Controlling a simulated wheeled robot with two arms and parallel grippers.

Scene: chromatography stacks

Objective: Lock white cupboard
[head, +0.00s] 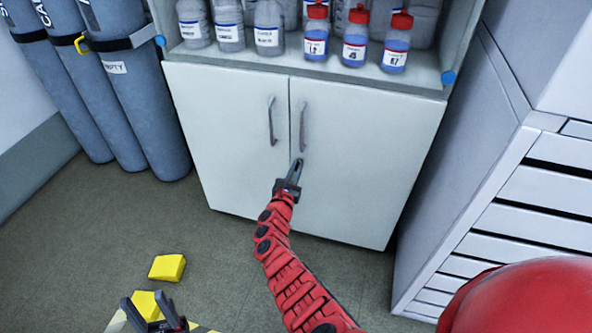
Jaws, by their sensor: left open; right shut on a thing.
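The white cupboard (235,175) stands ahead with both doors closed. Each door has a vertical grey handle near the middle seam, the left handle (271,121) and the right handle (303,127). My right gripper (296,168) is at the seam, just below the right handle's lower end. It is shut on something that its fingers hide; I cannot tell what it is. My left gripper (152,312) is open, low at the bottom left, well away from the cupboard. I cannot make out a keyhole or a key.
Clear bottles (229,29) and red-capped bottles (355,44) stand on the shelf above the doors. Grey gas cylinders (139,105) stand at the left. A white drawer unit (525,190) closes off the right. A yellow block (167,267) lies near my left gripper, with another yellow piece (146,303) behind its fingers.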

